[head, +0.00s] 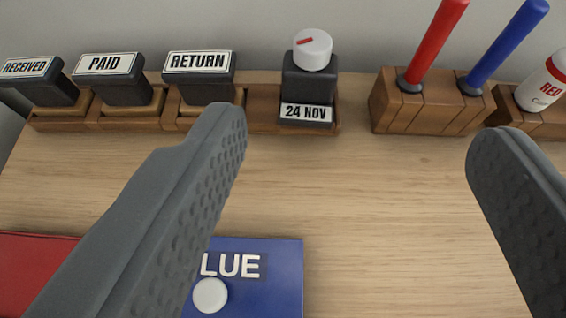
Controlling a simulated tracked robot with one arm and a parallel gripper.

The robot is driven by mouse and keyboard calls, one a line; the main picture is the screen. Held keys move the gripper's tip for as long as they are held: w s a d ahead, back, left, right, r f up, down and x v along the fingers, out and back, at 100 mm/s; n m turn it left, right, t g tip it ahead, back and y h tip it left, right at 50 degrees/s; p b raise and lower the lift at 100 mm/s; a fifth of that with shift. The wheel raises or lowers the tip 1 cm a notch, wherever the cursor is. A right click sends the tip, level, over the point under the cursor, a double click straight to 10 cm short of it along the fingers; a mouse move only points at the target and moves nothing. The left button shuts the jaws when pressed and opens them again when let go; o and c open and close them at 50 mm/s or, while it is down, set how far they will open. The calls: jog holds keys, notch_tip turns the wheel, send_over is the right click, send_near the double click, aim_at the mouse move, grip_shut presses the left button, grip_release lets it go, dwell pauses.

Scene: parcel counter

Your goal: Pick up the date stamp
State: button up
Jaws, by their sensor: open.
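The date stamp (309,78) is a dark block with a white round knob marked in red on top and a "24 NOV" label on its front. It stands upright at the right end of the wooden stamp rack (262,105) at the back of the counter. My gripper (350,145) is open and empty, its two dark fingers wide apart in the foreground. In the picture the stamp shows beyond the fingers, between their tips and nearer the left one. Nothing covers the stamp.
RECEIVED (40,80), PAID (115,80) and RETURN (200,77) stamps share the rack to the left. A wooden holder (430,105) with red and blue handles and a bottle (545,83) are right. Blue (280,275) and red (35,265) pads lie in front; the counter's middle is clear.

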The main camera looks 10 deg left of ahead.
notch_tip(320, 180, down, 3)
jog(key=y+b, duration=0.1)
send_near(310, 77)
jog(key=x, duration=0.4)
jog(key=shift+w, duration=0.2)
jog(key=b+x, duration=0.1)
jog(key=x, duration=0.3)
jog(key=shift+s+a+f, duration=0.1)
jog(key=shift+s+f, duration=0.05)
jog(key=shift+w+f+b, duration=0.15)
jog(key=shift+w+b, duration=0.15)
jog(key=shift+w, duration=0.4)
jog(key=c, duration=1.2)
